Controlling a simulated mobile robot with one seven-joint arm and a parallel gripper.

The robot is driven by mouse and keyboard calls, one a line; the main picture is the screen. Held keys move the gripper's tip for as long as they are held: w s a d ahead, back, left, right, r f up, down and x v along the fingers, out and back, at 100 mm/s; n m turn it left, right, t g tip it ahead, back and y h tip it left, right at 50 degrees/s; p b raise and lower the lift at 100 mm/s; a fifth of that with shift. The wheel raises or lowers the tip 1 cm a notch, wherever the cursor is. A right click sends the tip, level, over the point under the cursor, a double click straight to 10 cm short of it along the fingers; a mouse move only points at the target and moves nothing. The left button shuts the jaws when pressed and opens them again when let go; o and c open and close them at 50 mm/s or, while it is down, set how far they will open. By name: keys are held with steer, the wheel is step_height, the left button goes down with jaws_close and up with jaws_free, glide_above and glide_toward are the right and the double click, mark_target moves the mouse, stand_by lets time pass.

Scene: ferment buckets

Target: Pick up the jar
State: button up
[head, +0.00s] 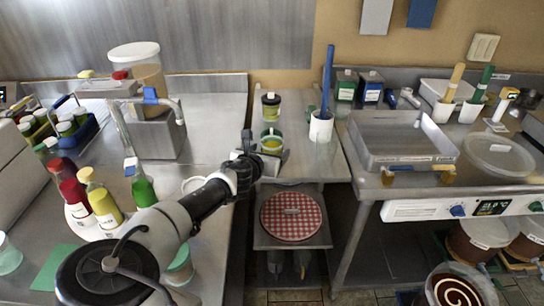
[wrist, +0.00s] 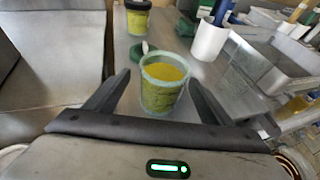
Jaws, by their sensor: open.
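A jar with yellow contents, an open top and a pale green rim (wrist: 163,88) stands upright in the middle of the wrist view. In the head view the jar (head: 271,145) is on the narrow counter in the middle, just beyond my gripper (head: 259,160). In the wrist view my gripper (wrist: 158,80) is open, one finger on each side of the jar, with gaps on both sides. I cannot tell how deep the jar sits between the fingers. A second jar with a dark lid (head: 271,105) stands farther back; it also shows in the wrist view (wrist: 138,18).
A green lid (wrist: 140,52) lies just behind the jar. A white cup holding a blue-handled tool (head: 321,126) stands to the right. A metal tray (head: 405,155) is farther right. Bottles (head: 103,206) crowd the left counter. A red checked round item (head: 291,216) is on a lower shelf.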

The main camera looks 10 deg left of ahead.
steer(key=shift+f+x, duration=0.2)
steer(key=shift+x, duration=1.5)
steer(key=shift+f+x, duration=0.25)
steer(key=shift+x, duration=1.4)
steer(key=shift+s+d+r, duration=0.1)
steer(key=shift+s+r, duration=0.05)
steer(key=shift+s, duration=0.05)
steer(key=c, duration=1.4)
